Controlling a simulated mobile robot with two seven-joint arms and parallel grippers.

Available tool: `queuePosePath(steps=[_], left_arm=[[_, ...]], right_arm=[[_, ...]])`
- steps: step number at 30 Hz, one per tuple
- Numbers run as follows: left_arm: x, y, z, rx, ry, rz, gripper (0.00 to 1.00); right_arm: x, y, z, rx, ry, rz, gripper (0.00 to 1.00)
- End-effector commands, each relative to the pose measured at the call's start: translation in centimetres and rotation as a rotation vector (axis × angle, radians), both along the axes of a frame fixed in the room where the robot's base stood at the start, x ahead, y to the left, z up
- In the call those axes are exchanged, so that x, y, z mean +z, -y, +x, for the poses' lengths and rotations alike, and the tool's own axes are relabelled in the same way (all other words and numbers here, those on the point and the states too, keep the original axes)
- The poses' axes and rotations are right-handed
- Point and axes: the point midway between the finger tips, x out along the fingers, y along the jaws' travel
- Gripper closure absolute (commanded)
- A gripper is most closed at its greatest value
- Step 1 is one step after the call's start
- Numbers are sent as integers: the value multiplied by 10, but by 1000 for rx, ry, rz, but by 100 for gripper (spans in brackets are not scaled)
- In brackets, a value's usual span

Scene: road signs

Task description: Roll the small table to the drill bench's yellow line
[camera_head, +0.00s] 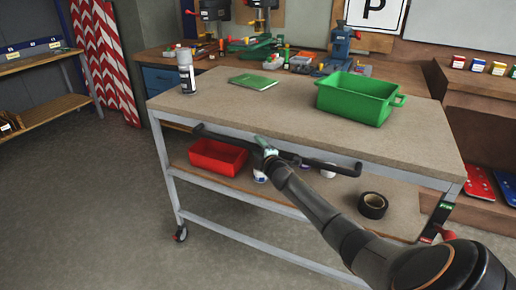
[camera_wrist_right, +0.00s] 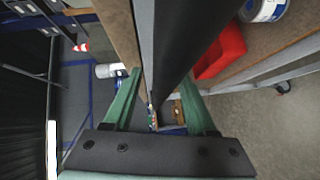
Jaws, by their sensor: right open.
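The small table (camera_head: 240,105) has a speckled brown top, a grey metal frame, a lower shelf and castors, one showing at the front left (camera_head: 180,234). A black handle bar (camera_head: 330,165) runs along its near side, below the top. My right gripper (camera_head: 262,143), with pale green fingers, is at the middle of this bar. In the right wrist view the fingers (camera_wrist_right: 160,95) are open and apart, with the black bar (camera_wrist_right: 190,30) showing between them. The drill bench (camera_head: 165,58) stands behind the table. No yellow line shows. My left gripper is not in view.
On the top are a spray can (camera_head: 186,72), a green book (camera_head: 253,81) and a green bin (camera_head: 357,97). The lower shelf holds a red bin (camera_head: 217,156) and black tape (camera_head: 372,205). Shelving (camera_head: 40,62) stands at left. The floor (camera_head: 90,200) left of the table is clear.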

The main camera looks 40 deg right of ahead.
Motion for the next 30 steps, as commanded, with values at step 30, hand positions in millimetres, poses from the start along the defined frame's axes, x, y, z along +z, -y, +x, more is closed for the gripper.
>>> queuePosePath(steps=[30], left_arm=[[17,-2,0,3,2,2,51]], right_arm=[[14,-42,-102,0,-2,1,43]])
